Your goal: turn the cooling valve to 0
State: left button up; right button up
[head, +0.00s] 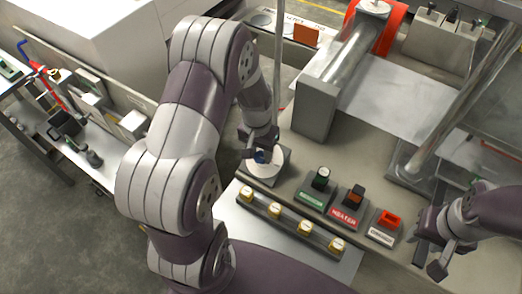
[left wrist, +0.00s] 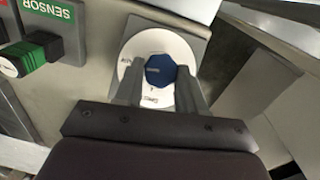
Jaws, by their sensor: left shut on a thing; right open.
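The cooling valve is a blue knob (left wrist: 160,70) on a round white dial (left wrist: 133,48) with printed marks, mounted on a grey block. In the head view the white dial (head: 265,172) sits left of the row of switches, and its knob is mostly covered by my left gripper. My left gripper (left wrist: 160,88) is shut on the blue knob, one finger on each side. The marks are too small or partly covered to read the setting. My right gripper (head: 436,258) is open and empty at the right, apart from the panel switches.
Right of the dial stand a green SENSOR switch (head: 318,182), a HEATER switch (head: 349,203) and a red switch (head: 385,227). A vertical rod (head: 278,70) rises behind the dial, and metal rollers (head: 350,55) lie behind.

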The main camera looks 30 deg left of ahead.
pick_arm(q)
jog(key=shift+a+n+h+b, duration=0.15)
jog(key=shift+n+h, duration=0.15)
jog(key=shift+n, duration=0.3)
jog(key=shift+a+n+h+b, duration=0.15)
jog(key=shift+n+h, duration=0.15)
jog(key=shift+n, duration=0.3)
jog(key=n+h+b, duration=0.1)
jog(key=n, duration=0.1)
jog(key=n+t+h+b, duration=0.1)
jog(key=n, duration=0.1)
jog(key=shift+a+f, duration=0.15)
jog(key=n+b, duration=0.1)
jog(key=n+t+h+b, duration=0.1)
jog(key=n+b, duration=0.1)
jog(key=n, duration=0.1)
jog(key=shift+s+a+t+h, duration=0.15)
jog(key=shift+s+t+h, duration=0.1)
jog(key=shift+t+h, duration=0.05)
jog(key=shift+s+n+t+h+b, duration=0.1)
jog(key=shift+n+t+h+b, duration=0.3)
jog(key=shift+n+t+b, duration=0.65)
jog(key=shift+n+g, duration=0.25)
jog(key=shift+n, duration=0.4)
jog(key=o, duration=0.8)
jog(key=shift+o, duration=1.3)
jog(key=shift+s, duration=0.15)
